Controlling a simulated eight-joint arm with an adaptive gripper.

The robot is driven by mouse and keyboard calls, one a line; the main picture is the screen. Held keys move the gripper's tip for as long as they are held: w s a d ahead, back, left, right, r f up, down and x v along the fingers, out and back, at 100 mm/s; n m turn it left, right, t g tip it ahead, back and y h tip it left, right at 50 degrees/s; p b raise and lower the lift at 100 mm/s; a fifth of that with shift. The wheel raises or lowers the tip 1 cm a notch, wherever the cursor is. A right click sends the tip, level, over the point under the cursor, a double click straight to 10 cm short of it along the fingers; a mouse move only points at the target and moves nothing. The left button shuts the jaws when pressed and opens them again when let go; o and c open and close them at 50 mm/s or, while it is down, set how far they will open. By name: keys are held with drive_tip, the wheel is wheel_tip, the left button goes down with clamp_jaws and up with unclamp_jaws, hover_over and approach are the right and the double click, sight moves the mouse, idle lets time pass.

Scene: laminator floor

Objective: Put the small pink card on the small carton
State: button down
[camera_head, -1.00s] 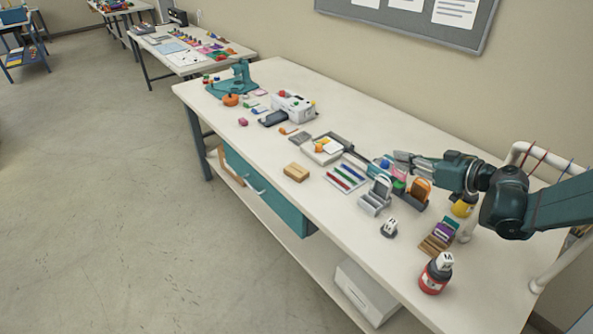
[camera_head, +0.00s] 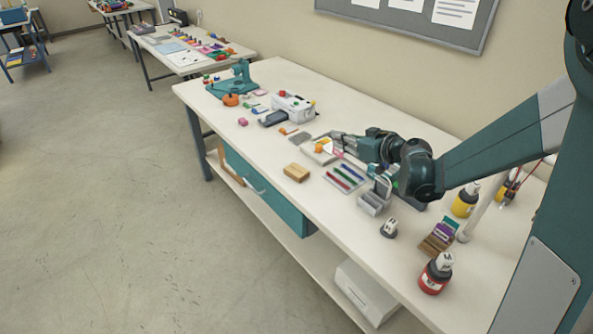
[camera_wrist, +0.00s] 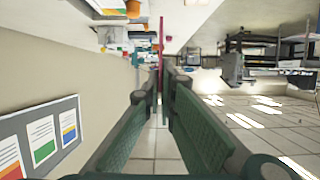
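My gripper (camera_head: 338,143) is over the middle of the long table, above and beside a shallow tray (camera_head: 313,158) with orange and white things in it. In the wrist view its two fingers (camera_wrist: 163,85) are close together around a thin pink strip, which looks like the small pink card (camera_wrist: 161,48) seen edge-on. In the head view the card is hard to make out at the fingertips. A small tan box (camera_head: 296,172), which looks like the small carton, lies on the table to the left of and in front of my gripper. Its top looks bare.
A white machine (camera_head: 293,107) stands further back left.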

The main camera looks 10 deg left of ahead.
hover_over(297, 169)
drive_tip(key=shift+s+a+f, duration=0.1)
drive_tip(key=shift+f, duration=0.25)
drive_tip(key=shift+f, duration=0.1)
wheel_tip(297, 169, down, 6)
drive_tip(key=b, duration=0.1)
idle(0.5)
drive_tip(key=shift+f+b, duration=0.6)
drive_tip(key=shift+f, duration=1.3)
drive_tip(key=shift+f, duration=0.2)
